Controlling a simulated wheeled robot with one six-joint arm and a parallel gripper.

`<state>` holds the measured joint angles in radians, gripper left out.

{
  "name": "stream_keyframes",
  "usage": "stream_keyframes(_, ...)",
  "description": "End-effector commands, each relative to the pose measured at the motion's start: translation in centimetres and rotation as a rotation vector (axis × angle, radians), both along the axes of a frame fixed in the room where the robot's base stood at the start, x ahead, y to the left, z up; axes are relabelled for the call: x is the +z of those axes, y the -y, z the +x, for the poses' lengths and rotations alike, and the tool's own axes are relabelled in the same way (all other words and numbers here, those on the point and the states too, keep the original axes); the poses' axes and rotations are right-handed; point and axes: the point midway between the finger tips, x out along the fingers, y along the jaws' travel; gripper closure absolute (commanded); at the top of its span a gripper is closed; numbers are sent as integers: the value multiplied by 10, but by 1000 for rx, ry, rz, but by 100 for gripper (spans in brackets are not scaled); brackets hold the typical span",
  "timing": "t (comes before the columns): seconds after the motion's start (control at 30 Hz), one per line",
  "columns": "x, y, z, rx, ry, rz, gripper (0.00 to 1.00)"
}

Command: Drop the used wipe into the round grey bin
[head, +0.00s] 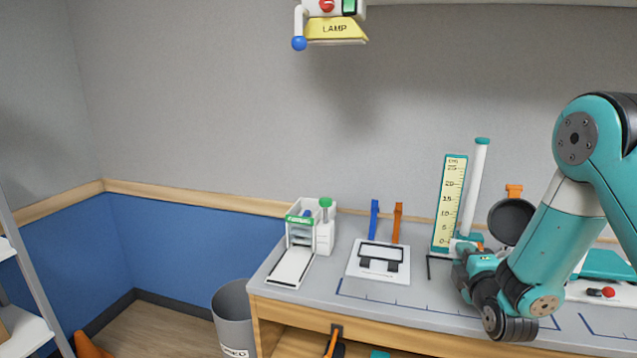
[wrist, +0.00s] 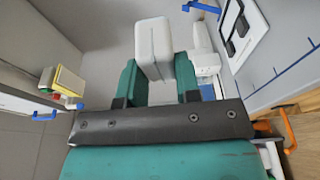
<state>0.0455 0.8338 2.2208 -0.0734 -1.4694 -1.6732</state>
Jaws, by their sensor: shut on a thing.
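The round grey bin (head: 233,322) stands on the floor at the left end of the bench, its open top showing and its lower part cut off by the frame. My gripper (head: 466,268) is over the right half of the bench, well to the right of the bin. In the wrist view, the teal fingers of my gripper (wrist: 158,80) are closed on a white, round-edged piece, which I take to be the used wipe (wrist: 154,40). It sticks out past the fingertips. In the head view the wipe cannot be made out.
On the bench (head: 345,285) stand a green-and-white device (head: 310,228), a white plate with a dark frame (head: 380,262), a yellow scale (head: 449,205) and a black round pan-like thing (head: 511,221). A lamp unit (head: 335,28) hangs above. Shelving (head: 25,330) is at the left.

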Motion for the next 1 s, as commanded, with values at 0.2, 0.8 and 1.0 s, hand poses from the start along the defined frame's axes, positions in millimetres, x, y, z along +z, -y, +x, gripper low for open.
stream_keyframes(0.2,-27,-15,-25,32,-1,-1,95)
stream_keyframes(0.8,-86,-17,-48,38,-9,1,95)
stream_keyframes(1.0,-140,-17,-79,38,-6,1,95)
